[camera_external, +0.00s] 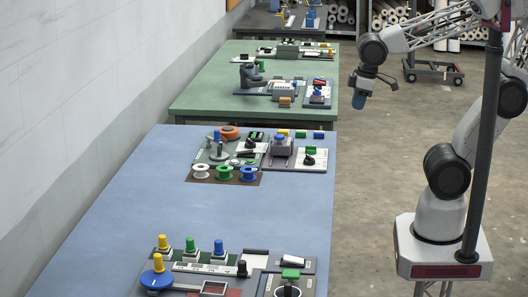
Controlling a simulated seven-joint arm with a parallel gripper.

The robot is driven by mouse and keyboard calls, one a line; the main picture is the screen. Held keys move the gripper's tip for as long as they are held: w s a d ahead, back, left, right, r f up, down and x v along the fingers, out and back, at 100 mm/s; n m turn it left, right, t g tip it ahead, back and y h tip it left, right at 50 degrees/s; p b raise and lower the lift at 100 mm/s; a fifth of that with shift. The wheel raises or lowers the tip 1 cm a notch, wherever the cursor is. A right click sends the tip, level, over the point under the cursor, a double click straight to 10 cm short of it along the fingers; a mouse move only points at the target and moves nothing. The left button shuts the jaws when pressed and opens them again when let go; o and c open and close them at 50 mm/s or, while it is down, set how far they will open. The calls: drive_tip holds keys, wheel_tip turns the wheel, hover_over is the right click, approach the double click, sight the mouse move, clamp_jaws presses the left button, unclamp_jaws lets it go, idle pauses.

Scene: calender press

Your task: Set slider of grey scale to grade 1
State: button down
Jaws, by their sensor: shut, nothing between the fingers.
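My gripper (360,98) hangs in the air at the upper right, over the floor beside the green table. It is shut and empty, pointing down, and touches nothing. No slider can be told for certain as that of the grey scale; grade marks are too small to read. One board (208,267) at the front of the blue table has a pale marked strip below yellow, green and blue knobs. A black knob (242,268) stands at the right of this strip. Another panel (289,274) with a green part lies to its right.
The blue table (130,212) has a wide clear middle. Towards its far end are white, green and blue spools (225,173) and more panels. The green table (205,92) behind carries other devices. A wall runs along the left. A dark upright post (487,130) stands at the right.

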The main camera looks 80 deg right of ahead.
drive_tip(key=w+a+f+n+h, duration=0.1)
drive_tip(key=w+a+n+h, duration=0.1)
drive_tip(key=w+a+n, duration=0.95)
drive_tip(key=w+a+n+h, duration=0.2)
drive_tip(key=w+a+n, duration=0.2)
drive_tip(key=w+a, duration=0.9)
drive_tip(key=s+a+f+n+t, duration=0.1)
drive_tip(key=s+a+f+n, duration=0.2)
drive_tip(key=a, duration=1.2)
drive_tip(key=s+a+f+n+t, duration=0.2)
drive_tip(key=a+f+n, duration=0.3)
drive_tip(key=a, duration=1)
drive_tip(key=s+a+f+n+t+h, duration=0.1)
drive_tip(key=s+a+f+n, duration=0.3)
drive_tip(key=a, duration=1)
drive_tip(key=shift+s+a+f+t, duration=0.15)
drive_tip(key=shift+a+f+t, duration=0.25)
drive_tip(key=shift+f+t, duration=0.25)
